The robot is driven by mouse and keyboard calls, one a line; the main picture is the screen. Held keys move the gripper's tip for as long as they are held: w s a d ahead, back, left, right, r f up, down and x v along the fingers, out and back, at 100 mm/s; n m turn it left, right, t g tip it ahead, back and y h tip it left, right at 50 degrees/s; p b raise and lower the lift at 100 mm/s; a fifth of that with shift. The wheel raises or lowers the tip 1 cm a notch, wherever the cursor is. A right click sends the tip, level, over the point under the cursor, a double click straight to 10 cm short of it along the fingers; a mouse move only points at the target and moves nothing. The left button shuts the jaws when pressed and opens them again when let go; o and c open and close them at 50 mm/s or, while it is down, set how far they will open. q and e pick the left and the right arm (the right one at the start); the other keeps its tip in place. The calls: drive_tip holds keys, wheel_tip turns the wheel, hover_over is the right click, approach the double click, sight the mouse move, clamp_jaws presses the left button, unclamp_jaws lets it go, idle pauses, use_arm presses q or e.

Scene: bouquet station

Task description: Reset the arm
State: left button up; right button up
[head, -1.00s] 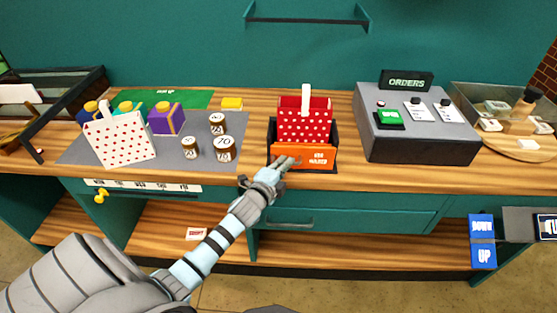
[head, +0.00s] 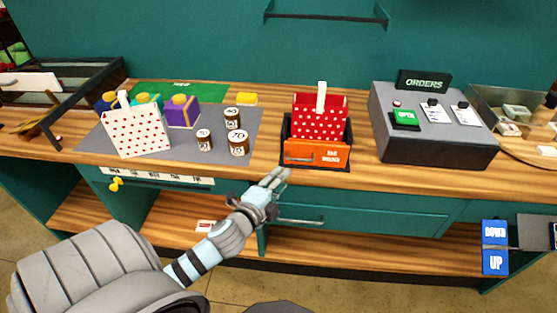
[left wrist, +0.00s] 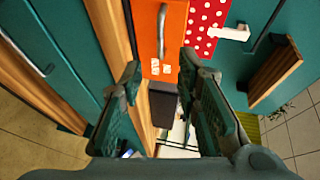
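My left gripper (head: 275,178) is in front of the counter's front edge, below and left of the orange bag holder (head: 301,152). In the left wrist view its two fingers (left wrist: 165,100) are apart with nothing between them. The bag holder also shows beyond the fingertips in the left wrist view (left wrist: 172,25), with its metal handle, and is clear of them. A red white-dotted bag (head: 320,121) stands upright in the holder. My right gripper is in neither view.
A white red-dotted bag (head: 137,132), wrapped boxes (head: 182,112) and several jars (head: 238,143) stand on the grey mat (head: 190,152) at left. The grey orders console (head: 432,145) is at right. Drawers (head: 370,217) lie below the counter edge, near my left gripper.

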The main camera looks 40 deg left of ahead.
use_arm(q)
drive_tip(key=shift+s+d+r, duration=0.1)
drive_tip(key=shift+s, duration=0.45)
drive_tip(key=s+a+f+n+g, duration=0.1)
drive_tip(key=s+f+n+g, duration=0.3)
drive_tip(key=f, duration=0.6)
drive_tip(key=s+a+f+n+g, duration=0.1)
drive_tip(key=s+f+n+g, duration=0.15)
drive_tip(key=s+f, duration=0.6)
drive_tip(key=s+a+f+n+g, duration=0.2)
drive_tip(key=s+f+n, duration=0.15)
drive_tip(key=f, duration=0.95)
drive_tip(key=s+d+f+n+g, duration=0.1)
drive_tip(key=s+d+f+g, duration=0.1)
drive_tip(key=s, duration=0.5)
drive_tip(key=s+d+f+n+g+h, duration=0.1)
drive_tip(key=s+d+f+n+g, duration=0.1)
drive_tip(key=s+d+f, duration=0.3)
drive_tip(key=s+d+f+n+g+h, duration=0.1)
drive_tip(key=s+d+f+g, duration=0.1)
drive_tip(key=s+f, duration=0.3)
drive_tip(key=s+d, duration=0.1)
drive_tip(key=s, duration=0.3)
drive_tip(key=shift+d+f+n+b, duration=0.2)
drive_tip(key=shift+d+n+b, duration=0.1)
drive_tip(key=shift+n+b, duration=0.1)
